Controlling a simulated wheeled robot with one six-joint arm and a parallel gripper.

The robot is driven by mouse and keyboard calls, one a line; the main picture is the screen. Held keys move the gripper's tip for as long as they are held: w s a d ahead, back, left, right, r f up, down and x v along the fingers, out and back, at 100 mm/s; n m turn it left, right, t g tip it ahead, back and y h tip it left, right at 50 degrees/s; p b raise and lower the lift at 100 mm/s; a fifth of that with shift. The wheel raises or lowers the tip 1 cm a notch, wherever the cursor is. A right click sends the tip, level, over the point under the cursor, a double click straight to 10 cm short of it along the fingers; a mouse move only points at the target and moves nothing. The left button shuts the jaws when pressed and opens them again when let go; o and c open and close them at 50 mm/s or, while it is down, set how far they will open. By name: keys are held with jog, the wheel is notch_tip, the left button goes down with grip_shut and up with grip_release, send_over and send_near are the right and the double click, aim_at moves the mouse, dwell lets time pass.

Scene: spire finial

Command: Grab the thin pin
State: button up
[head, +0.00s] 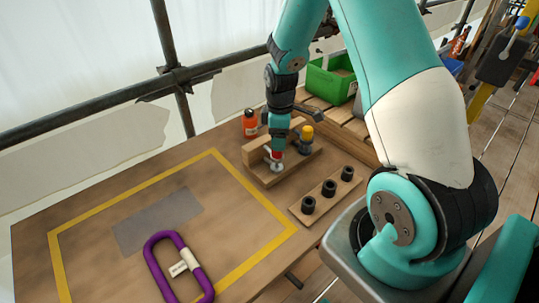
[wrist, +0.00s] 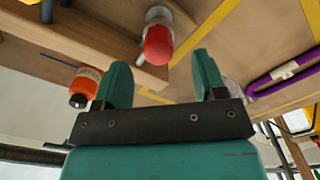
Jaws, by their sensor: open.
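A pin with a red top and a pale metal shaft (head: 277,167) stands upright in a wooden rack (head: 268,181). In the wrist view its red end (wrist: 158,46) shows between and just beyond my fingertips. A second pin with a yellow top and a darker, thicker-looking body (head: 306,140) stands at the rack's right. The red-topped pin looks the thinner one. My gripper (wrist: 160,62) is open and points down over the red-topped pin, with no finger seen closed on it. In the head view my wrist and fingers partly hide the pin's top.
An orange bottle (head: 249,124) stands behind the rack. A wooden block with several black sockets (head: 329,188) lies to the right. A purple carabiner (head: 157,263) lies inside the yellow outline at front left. A green bin (head: 328,84) is behind. The outlined table area is mostly clear.

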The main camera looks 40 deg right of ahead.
aim_at(277, 158)
jog(key=f+p, duration=0.1)
jog(key=f, duration=0.4)
jog(key=shift+w+p, duration=0.2)
jog(key=shift+p, duration=0.1)
jog(key=shift+a, duration=0.1)
jog(key=c, duration=1)
